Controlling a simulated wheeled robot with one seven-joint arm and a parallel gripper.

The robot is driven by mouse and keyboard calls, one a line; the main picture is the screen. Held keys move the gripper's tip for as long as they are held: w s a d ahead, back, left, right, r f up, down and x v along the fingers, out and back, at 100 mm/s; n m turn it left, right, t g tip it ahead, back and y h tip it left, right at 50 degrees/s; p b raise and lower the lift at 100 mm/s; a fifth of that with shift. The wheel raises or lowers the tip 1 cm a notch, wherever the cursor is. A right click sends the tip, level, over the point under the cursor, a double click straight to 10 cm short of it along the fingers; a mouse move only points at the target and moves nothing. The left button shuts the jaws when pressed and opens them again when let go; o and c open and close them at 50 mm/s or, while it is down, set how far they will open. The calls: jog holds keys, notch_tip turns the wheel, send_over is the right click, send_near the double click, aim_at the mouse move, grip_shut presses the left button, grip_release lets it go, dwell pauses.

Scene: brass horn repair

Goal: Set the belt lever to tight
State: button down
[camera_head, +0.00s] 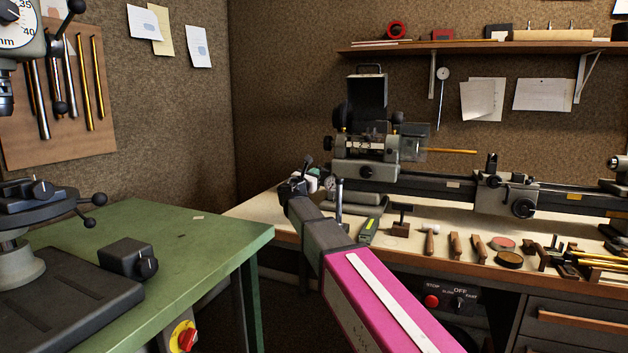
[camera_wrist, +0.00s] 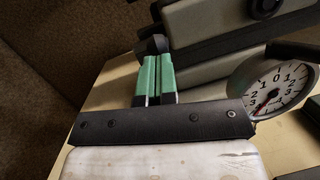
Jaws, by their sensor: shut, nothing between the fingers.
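A short lever with a black ball knob (camera_head: 308,160) stands at the left end of the lathe (camera_head: 365,171); I take it for the belt lever, but no marking for tight can be read. My gripper, in the wrist view (camera_wrist: 157,78), has its two green fingers together with nothing between them. A dark rounded part (camera_wrist: 153,45), perhaps the lever's knob, sits right at the fingertips; I cannot tell if they touch.
A round dial gauge (camera_wrist: 274,95) is close on the right of my gripper. The grey lathe body lies just beyond the fingers. A green table (camera_head: 190,240) stands at left.

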jog(key=w+d+r+g+y, duration=0.2)
jog(key=w+r+g, duration=0.5)
jog(key=r, duration=0.4)
jog(key=shift+w+d+r+n+y, duration=0.25)
jog(key=shift+d+n+y, duration=0.15)
jog(key=shift+y, duration=0.3)
jog(key=shift+a+r, duration=0.1)
